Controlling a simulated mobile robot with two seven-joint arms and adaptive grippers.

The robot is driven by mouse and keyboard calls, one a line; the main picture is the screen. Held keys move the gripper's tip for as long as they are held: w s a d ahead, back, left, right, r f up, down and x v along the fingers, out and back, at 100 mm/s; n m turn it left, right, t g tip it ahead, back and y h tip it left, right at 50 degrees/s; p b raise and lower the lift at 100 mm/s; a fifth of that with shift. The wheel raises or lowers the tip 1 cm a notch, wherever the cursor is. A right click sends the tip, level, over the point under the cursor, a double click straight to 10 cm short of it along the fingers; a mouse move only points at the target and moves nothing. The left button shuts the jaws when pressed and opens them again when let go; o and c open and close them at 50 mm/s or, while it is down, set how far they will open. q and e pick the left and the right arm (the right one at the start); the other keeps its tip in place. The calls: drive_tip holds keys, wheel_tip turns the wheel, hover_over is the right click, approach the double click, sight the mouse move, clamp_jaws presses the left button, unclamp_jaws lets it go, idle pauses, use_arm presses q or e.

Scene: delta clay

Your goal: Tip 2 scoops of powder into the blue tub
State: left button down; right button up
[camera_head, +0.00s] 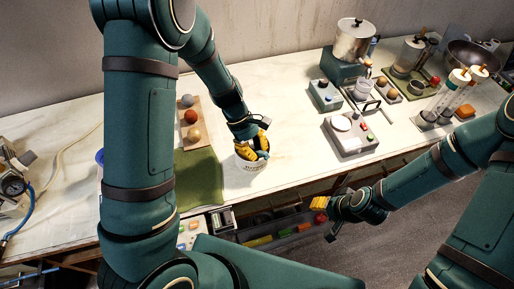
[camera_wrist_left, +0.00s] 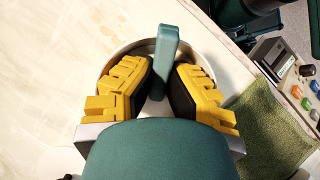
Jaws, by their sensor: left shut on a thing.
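My left gripper (camera_head: 262,145) reaches down into the mouth of a white tub with a printed label (camera_head: 250,166). In the left wrist view my left gripper (camera_wrist_left: 165,85) is shut on the upright teal handle of a scoop (camera_wrist_left: 167,45), with the round tub rim (camera_wrist_left: 103,68) around it. The scoop's bowl and the powder are hidden. A blue rim (camera_head: 100,157), perhaps the blue tub, shows at the left, mostly hidden behind my left arm. My right gripper (camera_head: 325,210) hangs in front of the bench, away from the tub; its finger gap is unclear.
A green mat (camera_head: 203,180) lies left of the white tub, with a wooden board of balls (camera_head: 192,137) behind it. A scale (camera_head: 349,135), a pot (camera_head: 354,40) and glass cylinders (camera_head: 447,100) stand at the right. The bench between tub and scale is clear.

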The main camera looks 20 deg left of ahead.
sight(257, 150)
use_arm(q)
drive_tip(key=shift+f, duration=0.1)
drive_tip(key=shift+w+r+p, duration=0.15)
drive_tip(key=shift+r+p, duration=0.8)
drive_tip(key=shift+r, duration=0.2)
wheel_tip(257, 150, up, 4)
drive_tip(key=p, duration=0.3)
drive_tip(key=shift+r+p, duration=0.15)
drive_tip(key=shift+p, duration=0.2)
drive_tip(key=shift+d+r+p, duration=0.1)
drive_tip(key=shift+r+p, duration=0.7)
drive_tip(key=shift+r, duration=0.45)
drive_tip(key=s+a+r+n+t, duration=0.25)
drive_tip(key=a+n, duration=0.25)
drive_tip(key=a, duration=0.9)
drive_tip(key=s+a+r+n+t, duration=0.25)
drive_tip(key=s+a+n, duration=0.2)
drive_tip(key=a, duration=0.95)
drive_tip(key=s+a+r+n+t, duration=0.1)
drive_tip(key=s+a+n+t, duration=0.1)
drive_tip(key=s+a, duration=0.4)
drive_tip(key=shift+s+a+r+n, duration=0.4)
drive_tip(key=shift+a+n, duration=0.35)
drive_tip(key=shift+a, duration=0.5)
